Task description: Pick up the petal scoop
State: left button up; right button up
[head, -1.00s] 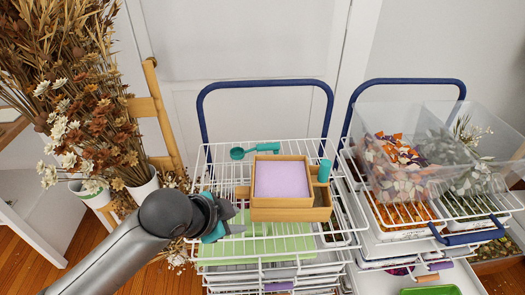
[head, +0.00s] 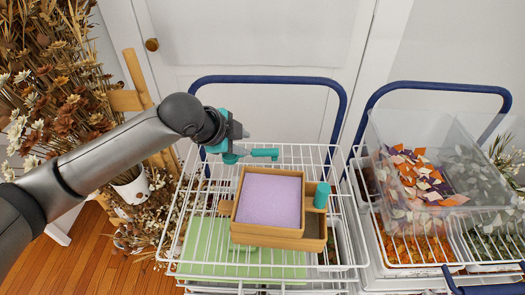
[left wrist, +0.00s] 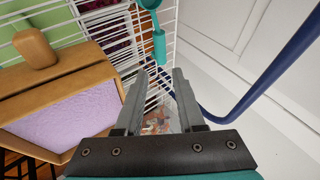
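The teal petal scoop (head: 265,153) lies on the white wire rack behind the wooden box, its handle pointing right. In the left wrist view the scoop (left wrist: 159,46) shows at the top, its handle end just beyond the fingertips. My right gripper is in neither view.
The wooden box (head: 234,234) with lilac filling and a teal cylinder (head: 322,195) stand in front of the scoop. A blue rail (head: 270,79) rises behind the rack. A clear bin (head: 375,130) of petals is at right, dried flowers (head: 60,90) at left.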

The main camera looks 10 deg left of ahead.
aim_at(261, 152)
pick_arm(q)
jog(key=b+x, duration=0.1)
jog(key=x, duration=0.6)
jog(key=shift+s+b, duration=0.1)
jog(key=shift+b, duration=0.2)
jog(key=shift+w+d+f, duration=0.1)
jog(key=shift+w+f, duration=0.3)
jog(key=shift+f, duration=0.05)
jog(key=b+x, duration=0.1)
jog(key=x, duration=0.1)
jog(key=b+x, duration=0.1)
jog(key=x, duration=0.1)
jog(key=shift+a+f, duration=0.1)
jog(key=shift+a, duration=0.15)
jog(key=shift+w+d+f, duration=0.1)
jog(key=shift+w+f, duration=0.15)
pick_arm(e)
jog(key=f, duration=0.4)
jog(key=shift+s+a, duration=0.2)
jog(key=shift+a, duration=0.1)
pick_arm(q)
grip_shut()
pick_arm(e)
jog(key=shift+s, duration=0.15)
